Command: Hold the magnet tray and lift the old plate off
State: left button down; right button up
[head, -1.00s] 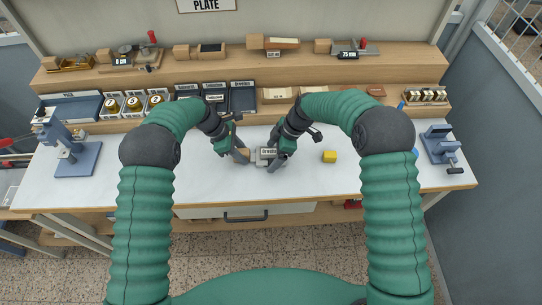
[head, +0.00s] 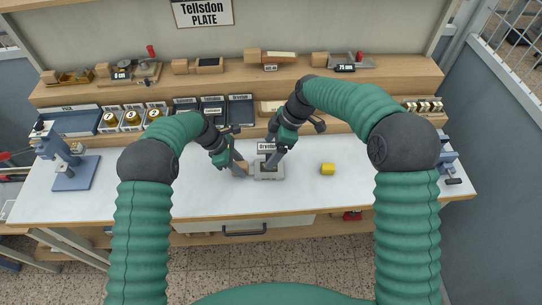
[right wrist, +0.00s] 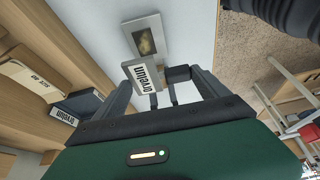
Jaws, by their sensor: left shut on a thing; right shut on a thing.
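The grey magnet tray (head: 270,176) lies on the white bench top, and a dark recess shows in it in the right wrist view (right wrist: 146,40). My left gripper (head: 241,169) is shut on the tray's left end. The old plate (head: 267,146), a small pale plate whose label seems to read "Orvelun", is held above the tray by my right gripper (head: 270,160). The plate (right wrist: 141,76) also shows in the right wrist view, between the fingers of my right gripper (right wrist: 163,90), apart from the tray. My fingers partly hide the tray in the head view.
A blue press (head: 72,171) is at the far left, another blue device (head: 449,167) at the far right. Labelled plate slots (head: 240,108) line the back. A sign (head: 203,13) reads "Tellsdon PLATE". The bench front is clear.

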pick_arm(q)
jog(key=c, duration=1)
grip_release()
jog(key=shift+o, duration=0.2)
